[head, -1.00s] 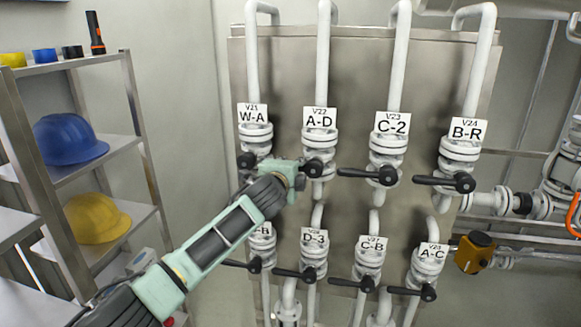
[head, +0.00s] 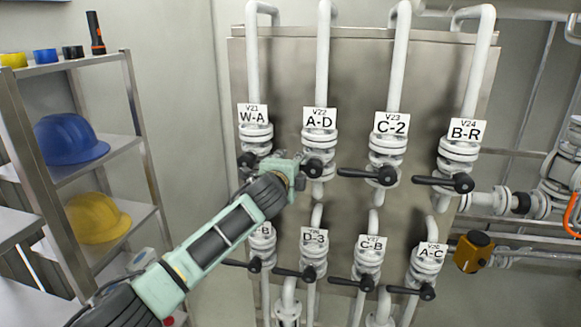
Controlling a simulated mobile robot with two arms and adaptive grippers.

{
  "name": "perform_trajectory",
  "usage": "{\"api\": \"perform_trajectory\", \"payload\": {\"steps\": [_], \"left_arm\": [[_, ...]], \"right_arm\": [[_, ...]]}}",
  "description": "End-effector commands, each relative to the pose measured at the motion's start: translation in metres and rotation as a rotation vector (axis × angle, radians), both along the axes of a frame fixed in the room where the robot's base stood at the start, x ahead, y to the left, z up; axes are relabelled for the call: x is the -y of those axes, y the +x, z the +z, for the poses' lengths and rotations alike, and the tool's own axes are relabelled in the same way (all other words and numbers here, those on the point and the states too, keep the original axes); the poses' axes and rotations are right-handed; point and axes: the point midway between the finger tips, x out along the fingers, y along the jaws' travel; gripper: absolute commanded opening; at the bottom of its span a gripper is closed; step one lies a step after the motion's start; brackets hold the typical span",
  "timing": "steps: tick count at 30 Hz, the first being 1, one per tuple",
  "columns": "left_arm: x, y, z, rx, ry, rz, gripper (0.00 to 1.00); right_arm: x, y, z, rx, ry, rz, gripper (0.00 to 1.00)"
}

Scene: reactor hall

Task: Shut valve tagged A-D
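The valve tagged A-D (head: 319,141) is in the top row of the panel, second from the left, with its white tag V22 (head: 319,118) above it. Its black hub (head: 313,167) shows just right of my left gripper (head: 299,169). The lever of this valve is largely hidden behind the gripper. My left arm reaches in from the lower left, and the gripper is at the hub's left side. The fingers are too small and covered to tell whether they are open, shut or holding the lever. My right gripper is not in view.
Valves W-A (head: 257,141), C-2 (head: 387,148) and B-R (head: 458,155) flank it, with black levers on C-2 and B-R pointing left. Valve D-3 (head: 313,255) and others sit below. A shelf (head: 98,62) with helmets stands left.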

Motion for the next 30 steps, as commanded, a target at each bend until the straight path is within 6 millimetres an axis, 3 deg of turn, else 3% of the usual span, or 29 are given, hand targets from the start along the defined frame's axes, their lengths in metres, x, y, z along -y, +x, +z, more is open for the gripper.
{"api": "perform_trajectory", "payload": {"steps": [11,30], "left_arm": [[-0.003,-0.008,0.001,-0.002,-0.002,-0.001,0.36],[-0.030,-0.090,0.018,-0.001,0.000,0.000,0.36]], "right_arm": [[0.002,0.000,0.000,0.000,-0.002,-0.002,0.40],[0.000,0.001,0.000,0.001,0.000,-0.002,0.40]]}}
